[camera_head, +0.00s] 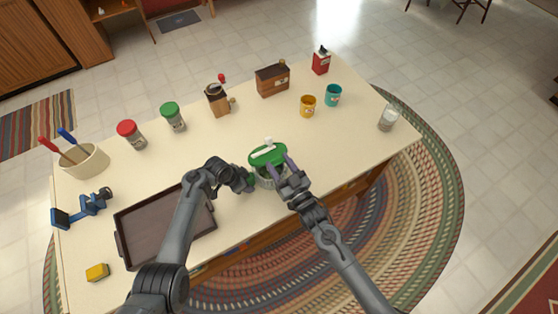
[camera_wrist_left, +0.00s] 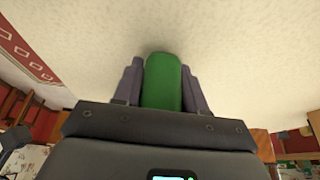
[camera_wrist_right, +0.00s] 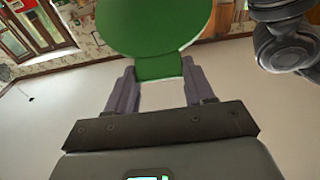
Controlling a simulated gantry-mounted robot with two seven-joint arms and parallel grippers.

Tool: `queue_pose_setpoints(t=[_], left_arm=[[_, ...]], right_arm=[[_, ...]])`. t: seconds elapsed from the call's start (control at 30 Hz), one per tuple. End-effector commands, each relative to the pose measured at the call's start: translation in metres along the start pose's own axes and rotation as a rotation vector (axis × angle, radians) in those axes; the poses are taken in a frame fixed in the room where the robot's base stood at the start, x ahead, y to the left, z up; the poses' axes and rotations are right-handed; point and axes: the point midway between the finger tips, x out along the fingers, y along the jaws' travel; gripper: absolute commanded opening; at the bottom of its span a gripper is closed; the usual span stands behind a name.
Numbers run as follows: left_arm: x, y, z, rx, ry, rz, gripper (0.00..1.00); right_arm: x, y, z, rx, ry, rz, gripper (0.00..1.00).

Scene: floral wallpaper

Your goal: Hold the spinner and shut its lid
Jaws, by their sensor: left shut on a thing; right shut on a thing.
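The spinner has a pale, see-through bowl (camera_head: 268,183) and a round green lid (camera_head: 266,156) with a white crank on top. It stands near the table's front edge. The lid looks tilted, with its near side above the bowl's rim. My left gripper (camera_head: 249,181) is shut on the bowl's green handle (camera_wrist_left: 163,82) at the left side. My right gripper (camera_head: 289,167) is shut on the lid's green tab (camera_wrist_right: 160,68) at the right front. The fingers partly hide the bowl's rim in the head view.
Canisters with red (camera_head: 127,128) and green tops (camera_head: 170,108), a coffee grinder (camera_head: 217,98), a wooden box (camera_head: 272,80), and yellow (camera_head: 307,106) and teal mugs (camera_head: 333,95) stand farther back.

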Motion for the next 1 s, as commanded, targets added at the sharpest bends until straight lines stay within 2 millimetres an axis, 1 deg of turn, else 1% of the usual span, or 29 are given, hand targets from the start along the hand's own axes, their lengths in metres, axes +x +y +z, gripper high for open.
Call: queue_pose_setpoints(t=[0.03,0.1,0.3,0.6,0.8,1.0], left_arm=[[0.000,0.001,-0.001,0.003,0.001,0.002,0.12],[0.000,0.001,-0.001,0.003,0.001,0.002,0.12],[0.000,0.000,-0.001,0.002,0.001,0.001,0.12],[0.000,0.000,-0.001,0.002,0.001,0.000,0.12],[0.000,0.000,-0.001,0.002,0.001,0.000,0.12],[0.000,0.000,-0.001,0.003,0.002,0.000,0.12]], right_arm=[[-0.004,0.001,0.006,0.000,0.014,0.003,0.00],[-0.009,0.001,0.013,0.000,0.028,0.004,0.00],[-0.025,0.001,0.039,-0.001,0.024,0.004,0.00],[-0.037,0.001,0.077,0.000,0.021,0.004,0.00],[-0.040,0.001,0.093,-0.001,0.022,0.003,0.00],[-0.042,0.001,0.103,0.000,0.019,0.003,0.00]])
